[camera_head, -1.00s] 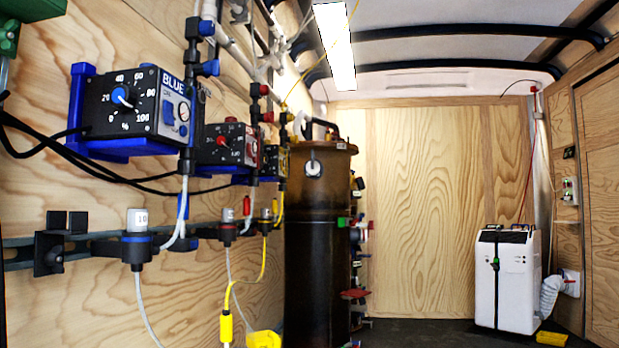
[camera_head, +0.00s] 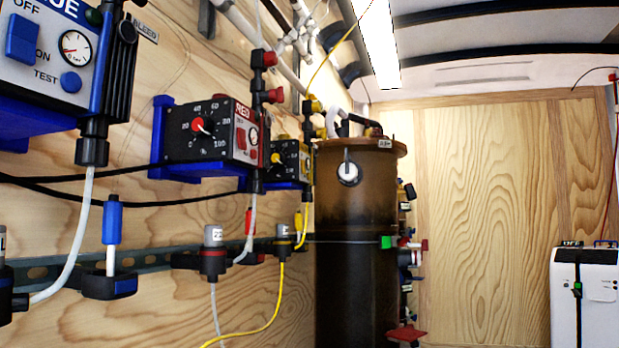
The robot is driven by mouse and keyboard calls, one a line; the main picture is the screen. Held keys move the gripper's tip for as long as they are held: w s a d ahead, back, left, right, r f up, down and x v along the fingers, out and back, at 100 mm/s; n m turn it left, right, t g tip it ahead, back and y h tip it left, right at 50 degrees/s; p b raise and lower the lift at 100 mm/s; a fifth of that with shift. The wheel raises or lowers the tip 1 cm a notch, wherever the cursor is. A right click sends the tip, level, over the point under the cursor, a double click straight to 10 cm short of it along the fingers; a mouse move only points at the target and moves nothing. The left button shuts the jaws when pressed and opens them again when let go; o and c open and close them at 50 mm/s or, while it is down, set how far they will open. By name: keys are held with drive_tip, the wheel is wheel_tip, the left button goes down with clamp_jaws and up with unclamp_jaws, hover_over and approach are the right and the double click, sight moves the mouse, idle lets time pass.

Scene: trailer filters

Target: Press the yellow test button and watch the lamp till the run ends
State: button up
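The yellow dosing unit (camera_head: 285,158) is on the left plywood wall, the farthest of three units in a row, just left of the brown tank. Its dial face is partly visible. Its side panel, with yellow parts, is seen at a steep angle and is too small to tell the test button or a lamp clearly. The red unit (camera_head: 208,137) stands in front of it. The blue unit (camera_head: 60,60) is nearest, at the upper left, cut by the frame edge, with its round blue button marked TEST (camera_head: 71,82). My gripper is not in view.
A brown cylindrical tank (camera_head: 352,230) stands beside the yellow unit. Black cables, white tubes and a yellow tube (camera_head: 272,315) run along the wall. A white portable appliance (camera_head: 585,300) stands at the lower right. Space between tank and appliance looks open.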

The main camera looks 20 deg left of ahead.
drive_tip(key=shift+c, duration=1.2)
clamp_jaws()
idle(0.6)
